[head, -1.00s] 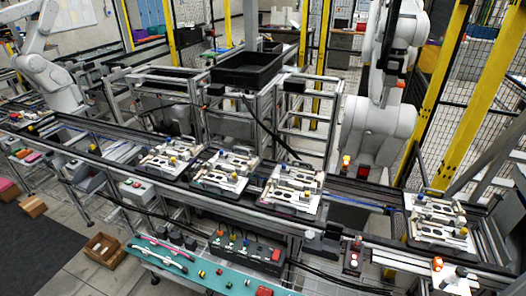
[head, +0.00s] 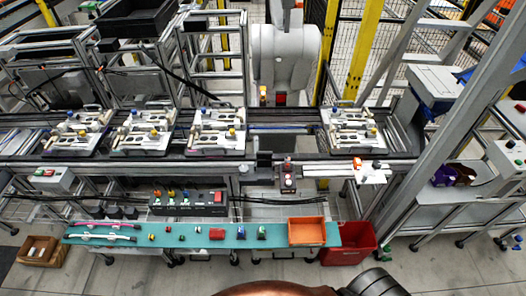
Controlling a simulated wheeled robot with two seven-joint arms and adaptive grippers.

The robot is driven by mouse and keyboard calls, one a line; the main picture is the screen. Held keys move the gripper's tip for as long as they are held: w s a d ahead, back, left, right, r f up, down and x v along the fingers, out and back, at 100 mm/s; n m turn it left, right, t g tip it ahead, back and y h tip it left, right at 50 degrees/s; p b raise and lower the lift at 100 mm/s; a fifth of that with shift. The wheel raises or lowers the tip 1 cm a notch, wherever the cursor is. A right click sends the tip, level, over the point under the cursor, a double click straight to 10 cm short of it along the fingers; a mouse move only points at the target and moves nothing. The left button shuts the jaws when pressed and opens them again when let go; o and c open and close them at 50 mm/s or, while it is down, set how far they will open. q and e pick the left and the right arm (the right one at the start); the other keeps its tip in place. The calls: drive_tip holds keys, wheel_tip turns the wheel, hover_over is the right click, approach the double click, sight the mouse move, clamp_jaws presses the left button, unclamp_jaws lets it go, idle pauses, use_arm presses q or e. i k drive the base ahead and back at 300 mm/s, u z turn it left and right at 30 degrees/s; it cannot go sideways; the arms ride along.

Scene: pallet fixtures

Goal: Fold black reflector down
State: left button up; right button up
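Several pallet fixtures stand in a row on the conveyor. One white-plated fixture (head: 78,133) is at the far left, a second (head: 142,133) is beside it, and a third (head: 217,132) is left of centre. A fourth fixture (head: 352,131) stands apart on the right. Each carries metal clamps and small coloured knobs. I cannot make out a black reflector on any of them at this size. Neither of my grippers is in view. A copper-coloured rounded part and a dark jointed part of my own body show at the bottom edge.
A teal shelf (head: 275,237) in front of the conveyor holds small parts and an orange tray (head: 307,231). A red bin (head: 348,243) stands at its right end. A black control box (head: 188,202) sits behind the shelf. Grey floor is open in front.

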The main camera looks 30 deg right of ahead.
sight(264, 159)
drive_tip(key=u, duration=0.75)
drive_tip(key=k, duration=1.35)
drive_tip(key=z, duration=0.75)
